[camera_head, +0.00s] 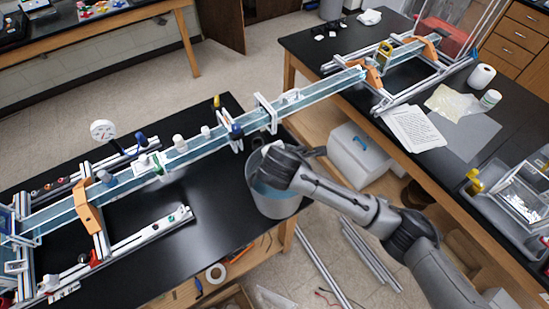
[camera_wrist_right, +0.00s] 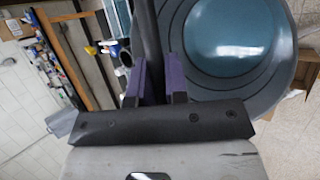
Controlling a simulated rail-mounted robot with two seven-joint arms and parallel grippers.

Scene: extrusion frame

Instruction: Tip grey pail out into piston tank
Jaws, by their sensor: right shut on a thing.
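The grey pail (camera_head: 280,208) is near the right end of the left bench, just in front of the long tank. It looks upright; I cannot tell whether it rests on the bench or hangs. In the right wrist view, the pail (camera_wrist_right: 283,75) holds blue-green water. My right gripper (camera_wrist_right: 157,85) is shut on a dark bar at the pail's side, which looks like its handle. The gripper (camera_head: 272,165) partly covers the pail in the head view. The piston tank (camera_head: 200,152), a long clear channel with blue water, crosses both benches. My left gripper is not in view.
Orange brackets (camera_head: 90,213) and small clamps and bottles sit along the channel. Papers (camera_head: 415,130), a white roll (camera_head: 481,76) and a grey tray (camera_head: 510,205) lie on the right bench. A white box (camera_head: 355,152) stands between the benches. The left bench's front is mostly clear.

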